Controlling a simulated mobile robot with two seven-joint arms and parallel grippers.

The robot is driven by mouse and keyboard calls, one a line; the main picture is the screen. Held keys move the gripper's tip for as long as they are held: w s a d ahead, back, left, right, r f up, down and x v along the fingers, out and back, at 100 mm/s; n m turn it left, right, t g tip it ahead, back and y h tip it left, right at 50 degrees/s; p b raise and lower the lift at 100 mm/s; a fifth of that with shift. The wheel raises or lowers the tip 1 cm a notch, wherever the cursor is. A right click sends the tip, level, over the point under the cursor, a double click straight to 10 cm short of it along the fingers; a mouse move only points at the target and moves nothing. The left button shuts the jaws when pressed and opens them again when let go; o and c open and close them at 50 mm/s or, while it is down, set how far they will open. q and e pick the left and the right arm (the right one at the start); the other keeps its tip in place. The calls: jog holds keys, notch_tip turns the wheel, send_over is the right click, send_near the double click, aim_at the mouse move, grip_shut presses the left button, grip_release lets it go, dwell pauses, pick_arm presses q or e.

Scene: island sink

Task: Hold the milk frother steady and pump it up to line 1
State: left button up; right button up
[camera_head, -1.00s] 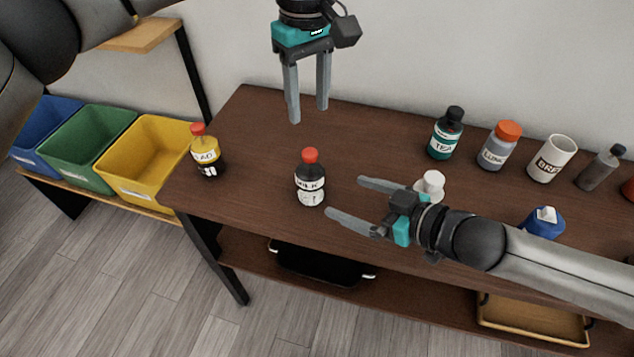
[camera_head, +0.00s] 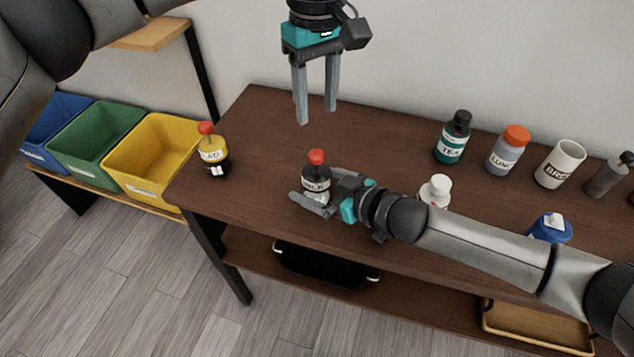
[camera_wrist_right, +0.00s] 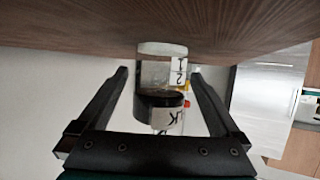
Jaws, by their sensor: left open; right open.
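The milk frother (camera_head: 316,172) is a small bottle with a red top, a dark band and a "MILK" label, upright on the brown table. My right gripper (camera_head: 314,187) is open, reaching in from the right with its fingers on either side of the frother's lower part. In the right wrist view the frother (camera_wrist_right: 160,70) appears upside down between the open fingers, with gaps on both sides. Its clear part carries marks 1 and 2; its red top is hidden there. My left gripper (camera_head: 316,115) is open and empty, pointing down above the table behind the frother.
A small white bottle (camera_head: 436,190), a TEA bottle (camera_head: 452,140), an orange-lidded jar (camera_head: 507,152), a white mug (camera_head: 558,165) and a blue container (camera_head: 550,228) stand right. Table space behind the frother is clear.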

jog(key=shift+c, duration=0.2)
jog(key=c, duration=1.4)
dwell(0.8)
